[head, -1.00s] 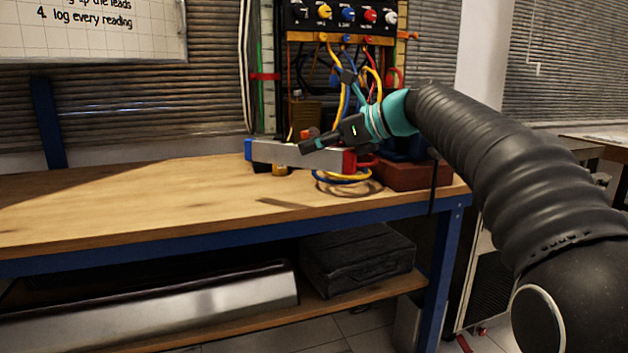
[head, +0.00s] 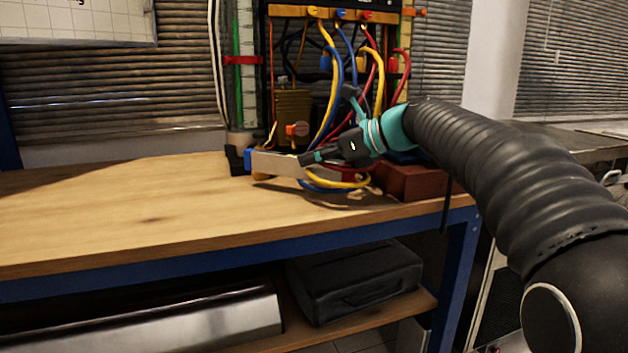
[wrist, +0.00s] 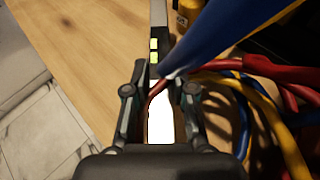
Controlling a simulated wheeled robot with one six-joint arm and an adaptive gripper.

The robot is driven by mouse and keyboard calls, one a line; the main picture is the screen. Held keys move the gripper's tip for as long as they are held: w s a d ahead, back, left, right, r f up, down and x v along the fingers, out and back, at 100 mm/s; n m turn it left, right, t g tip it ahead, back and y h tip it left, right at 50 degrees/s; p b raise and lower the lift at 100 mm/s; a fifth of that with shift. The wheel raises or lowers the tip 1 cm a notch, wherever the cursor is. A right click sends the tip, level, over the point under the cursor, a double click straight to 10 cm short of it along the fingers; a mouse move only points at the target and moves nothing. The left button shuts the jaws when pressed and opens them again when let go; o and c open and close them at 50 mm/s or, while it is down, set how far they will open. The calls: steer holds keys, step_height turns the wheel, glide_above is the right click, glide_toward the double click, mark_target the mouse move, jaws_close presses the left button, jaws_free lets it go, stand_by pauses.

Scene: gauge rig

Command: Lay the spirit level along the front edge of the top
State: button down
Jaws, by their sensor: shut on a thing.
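The spirit level (head: 278,164) is a silver bar with a blue left end, held over the back right of the wooden bench top (head: 130,210). My gripper (head: 312,158) is shut on it near its middle. In the wrist view the bar, with two yellow-green vials (wrist: 154,48), runs away between the fingers (wrist: 160,95). Its right end is hidden behind the gripper and cables in the head view. The front edge of the top (head: 250,240) lies well towards the camera from the level.
Blue, yellow and red leads (head: 340,183) hang from the rig and loop around the gripper; in the wrist view a blue lead (wrist: 225,30) and a red one cross close to the fingers. A brown-red block (head: 410,182) sits at the right. The left and front of the top are clear.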

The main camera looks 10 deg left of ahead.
mark_target(317, 180)
steer(key=shift+f+b, duration=0.55)
steer(key=shift+f, duration=1.25)
steer(key=shift+f, duration=0.1)
steer(key=c, duration=1)
jaws_free()
steer(key=shift+f, duration=0.1)
steer(key=shift+o, duration=0.2)
steer(key=shift+d+r, duration=0.25)
steer(key=shift+r, duration=0.05)
steer(key=p+v, duration=0.1)
steer(key=v, duration=1)
steer(key=shift+s+d, duration=0.15)
steer(key=shift+d, duration=0.15)
